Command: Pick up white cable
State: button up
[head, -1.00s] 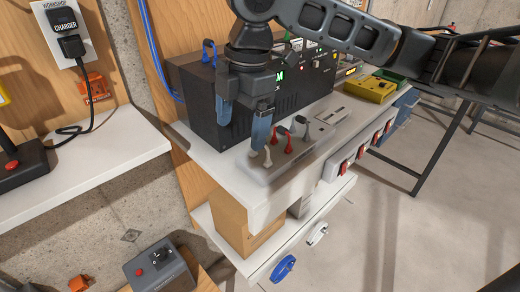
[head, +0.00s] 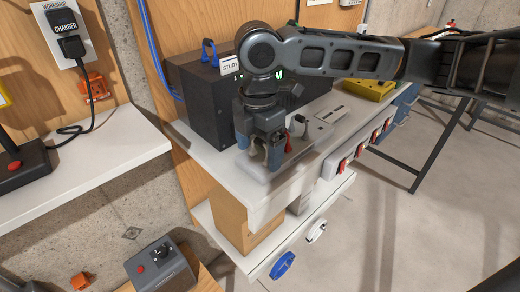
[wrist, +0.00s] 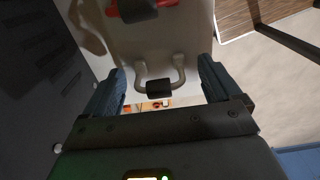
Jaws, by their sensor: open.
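The white cable (wrist: 180,76) is a short loop with a dark middle piece, standing on a pale grey panel (wrist: 135,45) in the wrist view. It lies between the two fingers of my gripper (wrist: 160,76), with gaps on both sides. In the head view, my gripper (head: 261,148) points down over the near end of the panel (head: 262,174), its fingers low around the white cable (head: 257,152). The gripper is open and holds nothing. The cable is partly hidden by the fingers in the head view.
A red cable (wrist: 145,10) stands just beyond the white one, and a grey one (head: 299,125) is behind it. A black box (head: 195,100) stands close behind on the white shelf (head: 205,157). Red switches (head: 343,166) line a strip to the right.

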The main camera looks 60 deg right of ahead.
aim_at(259, 140)
jog(key=shift+c, duration=0.3)
jog(key=c, duration=1.1)
jog(key=shift+r, duration=0.15)
notch_tip(259, 140, up, 4)
jog(key=shift+b, duration=0.3)
jog(key=s+d+r, duration=0.2)
jog(key=s, duration=0.1)
jog(key=s+d+r+b, duration=0.1)
jog(key=s+d+r, duration=0.1)
jog(key=s, duration=0.1)
jog(key=s+d+r, duration=0.2)
jog(key=s+d, duration=0.1)
jog(key=shift+s+d+r, duration=0.1)
jog(key=shift+r, duration=0.25)
